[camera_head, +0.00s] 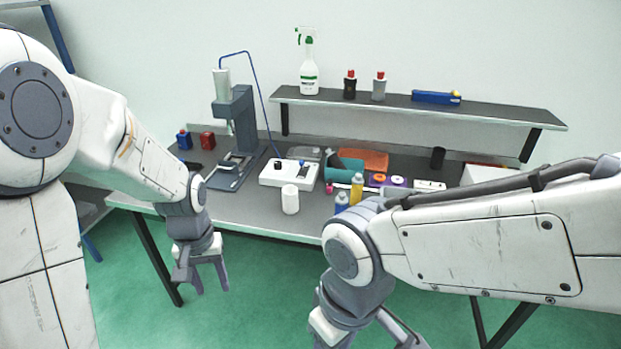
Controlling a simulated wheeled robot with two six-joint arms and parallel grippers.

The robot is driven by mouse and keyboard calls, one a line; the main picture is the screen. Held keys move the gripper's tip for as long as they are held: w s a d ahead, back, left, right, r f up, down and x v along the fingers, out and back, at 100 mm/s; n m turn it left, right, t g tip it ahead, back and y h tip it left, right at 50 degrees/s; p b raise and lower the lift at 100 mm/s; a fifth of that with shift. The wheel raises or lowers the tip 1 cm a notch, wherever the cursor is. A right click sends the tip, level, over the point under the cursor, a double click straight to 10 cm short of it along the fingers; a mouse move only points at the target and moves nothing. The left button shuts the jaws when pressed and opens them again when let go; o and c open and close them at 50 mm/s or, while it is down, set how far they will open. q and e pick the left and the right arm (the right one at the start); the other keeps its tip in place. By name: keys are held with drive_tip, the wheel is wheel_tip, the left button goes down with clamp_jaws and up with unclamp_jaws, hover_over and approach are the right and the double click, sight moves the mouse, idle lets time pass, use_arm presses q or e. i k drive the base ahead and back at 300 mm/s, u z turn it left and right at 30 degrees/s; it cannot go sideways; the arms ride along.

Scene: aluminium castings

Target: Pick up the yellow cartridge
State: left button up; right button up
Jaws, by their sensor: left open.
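The yellow cartridge (356,189) stands upright on the workbench (245,212) near its front edge, right of the middle. My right arm passes close in front of it and may hide its foot. A similar blue cartridge (341,201) stands just left of it, partly hidden by my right arm. My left gripper (207,284) is open and empty, pointing down in front of the bench's front edge, well left of the yellow cartridge. My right gripper (368,338) is at the bottom edge, and its fingertips are cut off.
A white cylinder (290,200) stands left of the cartridges, before a white control box (289,177). A press (234,125) stands at the left. Tape rolls (398,180) and an orange bin (368,159) lie behind. A raised shelf (420,105) runs along the back.

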sight(358, 181)
drive_tip(key=u, duration=0.1)
drive_tip(key=i, duration=0.8)
drive_tip(key=z, duration=0.6)
drive_tip(key=i, duration=0.8)
drive_tip(key=z, duration=0.55)
